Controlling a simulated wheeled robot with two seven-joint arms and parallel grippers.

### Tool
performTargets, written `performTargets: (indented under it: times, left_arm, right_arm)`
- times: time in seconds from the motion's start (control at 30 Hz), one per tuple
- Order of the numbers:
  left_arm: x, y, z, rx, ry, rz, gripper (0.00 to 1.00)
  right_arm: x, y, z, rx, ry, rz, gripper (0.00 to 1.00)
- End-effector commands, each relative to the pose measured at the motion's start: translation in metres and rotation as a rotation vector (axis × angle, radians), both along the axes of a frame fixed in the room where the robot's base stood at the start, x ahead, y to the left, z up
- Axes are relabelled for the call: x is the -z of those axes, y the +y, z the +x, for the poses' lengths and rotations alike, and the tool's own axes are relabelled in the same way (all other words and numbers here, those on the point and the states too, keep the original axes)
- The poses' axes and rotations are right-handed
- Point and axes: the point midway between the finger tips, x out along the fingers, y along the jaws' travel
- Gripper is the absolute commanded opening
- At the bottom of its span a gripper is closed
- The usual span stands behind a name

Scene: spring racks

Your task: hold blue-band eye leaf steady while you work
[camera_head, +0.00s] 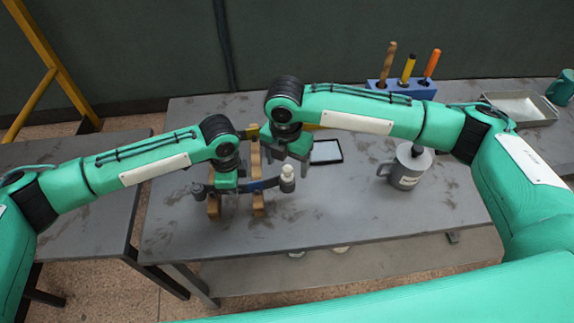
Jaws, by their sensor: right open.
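A dark, curved spring leaf with a blue stretch (262,184) lies across wooden supports (258,200) on the grey table. Its right end has a round eye (287,186), with a small pale cylinder at the top of it. My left gripper (226,190) is over the left part of the leaf, with its fingers down around or beside it. Whether it is shut on the leaf is too small to tell. My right gripper (301,166) is open, just above and beside the eye end. My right wrist hides part of the supports behind.
A grey labelled mug (404,168) with a dark-topped item in it stands to the right. A black-framed pad (327,152) lies behind my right gripper. A blue block (400,88) holds several handled tools. A metal tray (520,108) and a green mug (562,88) stand far right. The front right tabletop is clear.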

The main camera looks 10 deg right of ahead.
Motion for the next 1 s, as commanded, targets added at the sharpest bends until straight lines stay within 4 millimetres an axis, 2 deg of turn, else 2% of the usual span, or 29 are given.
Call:
performTargets:
  times: [0.53, 1.0]
  left_arm:
    - [-0.001, 0.0, 0.001, 0.0, -0.003, -0.001, 0.0]
    - [-0.001, 0.0, 0.001, 0.0, -0.003, -0.001, 0.0]
  right_arm:
    - [-0.038, 0.0, 0.0, 0.001, -0.001, 0.0, 0.72]
    - [-0.041, 0.0, 0.0, 0.0, 0.0, 0.0, 0.72]
